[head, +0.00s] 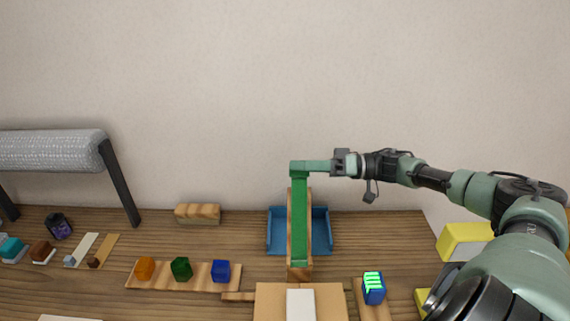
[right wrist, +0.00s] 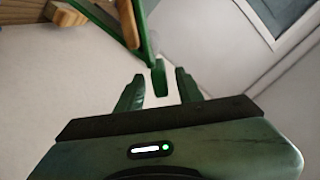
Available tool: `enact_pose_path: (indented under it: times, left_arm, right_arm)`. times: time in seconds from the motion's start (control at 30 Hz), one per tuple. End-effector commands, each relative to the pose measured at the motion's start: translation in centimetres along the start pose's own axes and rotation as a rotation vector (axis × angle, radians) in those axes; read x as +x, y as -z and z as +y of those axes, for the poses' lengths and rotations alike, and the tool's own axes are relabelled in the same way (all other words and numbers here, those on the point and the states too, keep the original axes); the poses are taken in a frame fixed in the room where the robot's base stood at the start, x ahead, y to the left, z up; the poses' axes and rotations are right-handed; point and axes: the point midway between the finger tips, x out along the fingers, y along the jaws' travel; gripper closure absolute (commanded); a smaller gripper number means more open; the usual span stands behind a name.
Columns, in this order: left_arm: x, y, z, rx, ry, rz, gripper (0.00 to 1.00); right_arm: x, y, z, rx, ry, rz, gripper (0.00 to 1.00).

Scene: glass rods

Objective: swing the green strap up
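The green strap (head: 300,222) is a long flat bar that runs along the wooden piece (head: 292,205) above the blue tray. My right gripper (head: 308,167) reaches in from the right at the strap's upper end. In the right wrist view, the two fingers of my right gripper (right wrist: 158,90) are apart. The end of the green strap (right wrist: 158,78) shows between them, with gaps visible on both sides. I cannot tell how deep it sits between the fingers. My left gripper is not in view.
The blue tray (head: 321,247) stands on the table around the wooden piece. Orange, green and blue blocks sit on a wooden strip (head: 205,284) at left. A blue-green striped block (head: 373,288) is at right, near yellow blocks (head: 463,241). A grey roll (head: 50,150) stands far left.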

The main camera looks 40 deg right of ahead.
Motion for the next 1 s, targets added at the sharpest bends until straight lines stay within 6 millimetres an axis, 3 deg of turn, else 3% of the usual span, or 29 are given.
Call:
enact_pose_path:
  times: [0.23,0.57,0.6,0.73,1.0]
  left_arm:
    - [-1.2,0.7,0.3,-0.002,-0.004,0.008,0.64]
    - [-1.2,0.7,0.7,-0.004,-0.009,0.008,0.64]
    - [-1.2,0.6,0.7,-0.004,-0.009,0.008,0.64]
    - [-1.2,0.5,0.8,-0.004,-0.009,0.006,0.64]
    - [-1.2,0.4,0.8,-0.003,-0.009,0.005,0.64]
  right_arm:
    - [3.2,0.3,-0.2,0.0,0.001,0.003,0.64]
    - [3.7,0.1,0.0,0.0,-0.002,0.0,0.64]
    - [3.7,0.1,0.0,0.0,-0.002,0.0,0.66]
    - [3.6,0.1,0.0,0.0,-0.002,0.0,1.0]
    - [3.6,0.1,0.0,0.0,-0.002,0.0,1.0]
